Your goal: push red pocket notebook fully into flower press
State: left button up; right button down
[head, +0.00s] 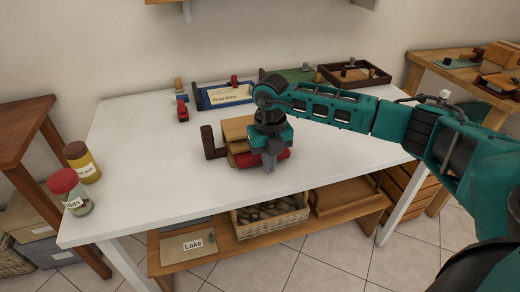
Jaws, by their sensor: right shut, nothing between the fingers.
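The flower press (238,129) is a stack of wooden boards near the middle of the white table. The red pocket notebook (282,155) lies low at the press's front right, with part of it sticking out. My right gripper (269,168) points down in front of the notebook and hides part of it and of the press. It is shut with nothing held. I cannot tell whether its fingers touch the notebook. My left gripper is not in view.
A dark brown upright piece (208,142) stands left of the press. A blue tray labelled Garden (198,97) and a brown tray (386,78) are at the back. A red-lidded jar (63,182) and a yellow jar (90,168) stand at the left edge. The front of the table (170,205) is clear.

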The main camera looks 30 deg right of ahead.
jog(key=shift+w, duration=0.15)
jog(key=shift+w+d+b, duration=0.25)
jog(key=shift+w+b, duration=0.3)
jog(key=shift+w, duration=0.35)
jog(key=shift+w+d+b, duration=0.2)
jog(key=shift+w+b, duration=0.3)
jog(key=shift+w, duration=0.35)
jog(key=shift+s+a+r+p, duration=0.1)
jog(key=shift+s+a+p, duration=0.05)
jog(key=shift+s+p, duration=0.6)
jog(key=shift+s+a, duration=0.1)
jog(key=shift+s, duration=0.4)
